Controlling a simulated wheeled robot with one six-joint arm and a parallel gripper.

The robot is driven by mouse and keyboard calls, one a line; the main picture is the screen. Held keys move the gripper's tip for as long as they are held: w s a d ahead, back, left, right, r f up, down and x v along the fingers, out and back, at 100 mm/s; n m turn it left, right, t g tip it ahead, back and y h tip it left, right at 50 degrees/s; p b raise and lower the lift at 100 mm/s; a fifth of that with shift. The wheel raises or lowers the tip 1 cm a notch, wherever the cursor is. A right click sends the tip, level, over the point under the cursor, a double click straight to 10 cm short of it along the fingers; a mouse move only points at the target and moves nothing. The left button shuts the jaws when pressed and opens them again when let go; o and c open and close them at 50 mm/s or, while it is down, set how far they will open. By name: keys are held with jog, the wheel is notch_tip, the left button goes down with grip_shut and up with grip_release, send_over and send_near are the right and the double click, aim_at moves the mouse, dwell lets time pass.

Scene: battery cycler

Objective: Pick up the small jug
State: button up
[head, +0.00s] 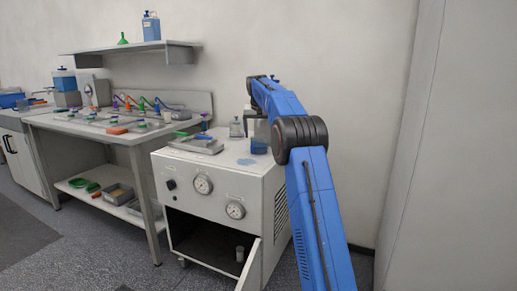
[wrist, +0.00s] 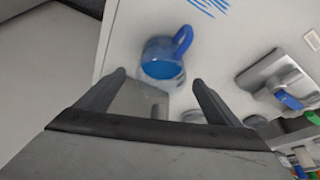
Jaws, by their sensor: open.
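The small jug (wrist: 163,61) is a see-through vessel with blue contents and a blue handle pointing up and to the right in the wrist view. It stands on the white cabinet top, and in the head view the jug (head: 258,146) shows partly behind my arm. My gripper (wrist: 159,78) is open and empty, with its two fingers spread to the left and right just below the jug in the wrist view. The fingers do not appear to touch it. In the head view the fingers are mostly hidden by my arm.
A grey bottle (head: 236,128) stands left of the jug. A grey tray (head: 197,145) holding a blue-handled tool (wrist: 288,100) lies farther left on the cabinet. The cabinet door (head: 249,268) hangs open below. A workbench (head: 90,126) stands at left; a blue patch marks the front of the cabinet top.

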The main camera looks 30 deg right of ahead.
aim_at(259, 137)
jog(key=x, duration=0.3)
jog(key=shift+f, duration=0.25)
jog(key=shift+c, duration=0.3)
jog(key=c, duration=1.3)
jog(key=shift+c, duration=0.2)
jog(key=shift+r, duration=0.15)
jog(key=shift+s+a+r, duration=0.55)
jog(key=shift+s+a, duration=1.05)
jog(key=shift+s, duration=0.9)
jog(key=shift+s+a+r, duration=0.55)
jog(key=shift+s+a, duration=1)
jog(key=shift+s, duration=0.95)
jog(key=shift+s+a+r, duration=0.55)
jog(key=shift+s+a, duration=1.05)
jog(key=shift+s, duration=0.9)
